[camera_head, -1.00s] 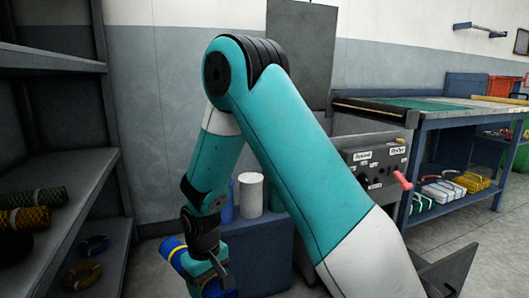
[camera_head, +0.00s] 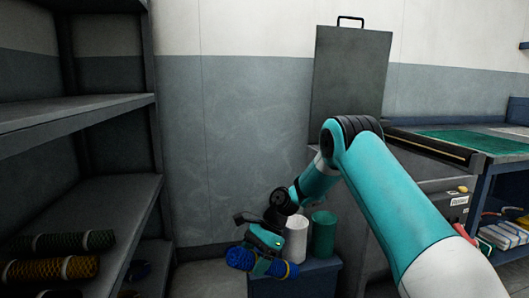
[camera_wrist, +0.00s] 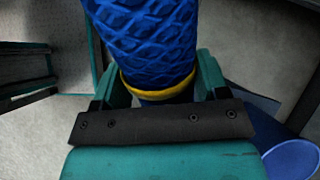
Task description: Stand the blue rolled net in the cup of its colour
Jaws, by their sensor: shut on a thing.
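The blue rolled net (camera_head: 248,262) has a diamond mesh and a yellow band. My gripper (camera_head: 268,252) is shut on it, and the net lies about level in the head view. In the wrist view the net (camera_wrist: 150,45) runs between the fingers (camera_wrist: 155,95), with the yellow band at the grip. A blue round rim at the wrist view's lower right looks like the blue cup (camera_wrist: 291,160), apart from the net. In the head view my gripper and arm seem to hide that cup. A white cup (camera_head: 297,240) and a green cup (camera_head: 323,233) stand beside my gripper.
The cups stand on a blue-grey stand (camera_head: 320,277). A dark shelf (camera_head: 120,205) at the left holds a green rolled net (camera_head: 55,243) and a yellow one (camera_head: 50,269). A grey panel (camera_head: 350,80) rises behind the cups. A workbench (camera_head: 490,145) is at the right.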

